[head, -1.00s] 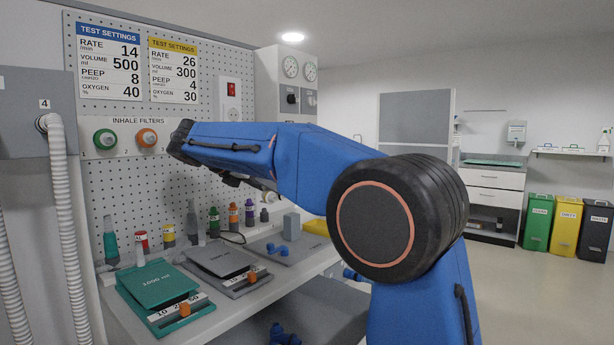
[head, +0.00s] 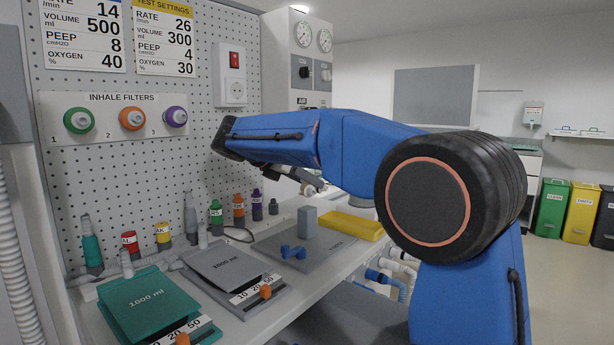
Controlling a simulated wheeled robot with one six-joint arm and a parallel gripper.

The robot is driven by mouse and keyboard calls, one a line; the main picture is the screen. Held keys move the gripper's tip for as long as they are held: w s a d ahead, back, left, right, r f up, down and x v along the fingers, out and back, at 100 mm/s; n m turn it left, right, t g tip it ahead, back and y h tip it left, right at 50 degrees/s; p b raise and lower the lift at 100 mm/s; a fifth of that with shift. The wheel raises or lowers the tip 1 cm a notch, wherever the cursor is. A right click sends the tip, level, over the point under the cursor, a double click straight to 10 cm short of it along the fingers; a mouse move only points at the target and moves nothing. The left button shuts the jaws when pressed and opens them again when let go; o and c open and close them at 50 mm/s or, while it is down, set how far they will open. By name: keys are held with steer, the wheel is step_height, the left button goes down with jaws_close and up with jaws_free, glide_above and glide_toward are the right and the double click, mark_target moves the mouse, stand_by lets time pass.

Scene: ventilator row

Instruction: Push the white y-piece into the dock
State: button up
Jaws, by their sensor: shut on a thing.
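My gripper (head: 296,176) shows in part below my blue forearm, above the back of the bench. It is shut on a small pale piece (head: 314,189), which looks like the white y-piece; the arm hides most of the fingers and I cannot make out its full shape. A grey board (head: 338,246) with faint lettering lies on the bench below and right of the gripper; it may be the dock. A grey upright block (head: 307,222) and a blue y-shaped piece (head: 292,252) are on it. The held piece appears apart from the board.
Several coloured bottles (head: 239,210) stand along the pegboard. A teal test lung (head: 150,300) and a grey one (head: 228,268) lie at the front left. White and blue hose connectors (head: 395,272) hang at the bench's right edge.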

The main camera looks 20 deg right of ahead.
mark_target(299, 190)
steer(key=shift+f, duration=0.85)
steer(key=shift+a+f, duration=0.1)
steer(key=shift+f, duration=1.05)
jaws_close()
stand_by(0.8)
steer(key=o, duration=1.6)
jaws_free()
steer(key=shift+s+a+r, duration=0.1)
